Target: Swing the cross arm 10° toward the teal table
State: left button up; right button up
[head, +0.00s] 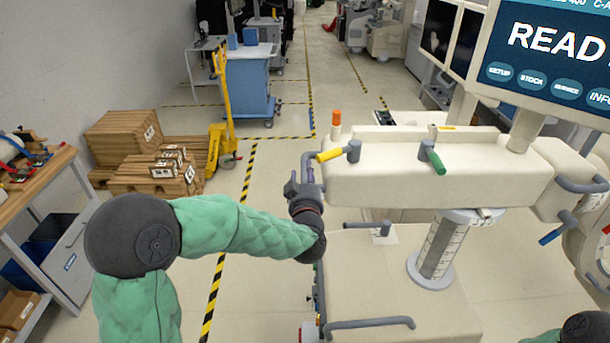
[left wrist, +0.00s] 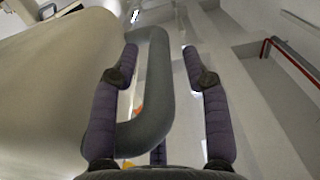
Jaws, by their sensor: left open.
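The cross arm (head: 430,180) is a long cream beam on a short graduated column (head: 437,245) above a cream base. A grey loop handle (head: 308,158) sticks out of its left end. My left gripper (head: 301,180) is at that handle, with its fingers pointing away from me. In the left wrist view the grey handle (left wrist: 157,85) lies between the two open purple fingers (left wrist: 160,75), nearer the left one. The fingers are not closed on it. My right gripper is out of view. I cannot make out a teal table.
A yellow lever (head: 330,155) and a green lever (head: 434,160) stand on the beam's near side. A screen (head: 545,50) hangs above right. Wooden crates (head: 125,140), a yellow pallet jack (head: 224,110) and a blue cart (head: 250,88) stand behind left. Striped floor beside the beam is clear.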

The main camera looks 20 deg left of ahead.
pick_arm(q)
jog(key=shift+w, duration=0.1)
grip_shut()
jog(key=shift+a, duration=0.1)
jog(key=shift+w+r, duration=0.1)
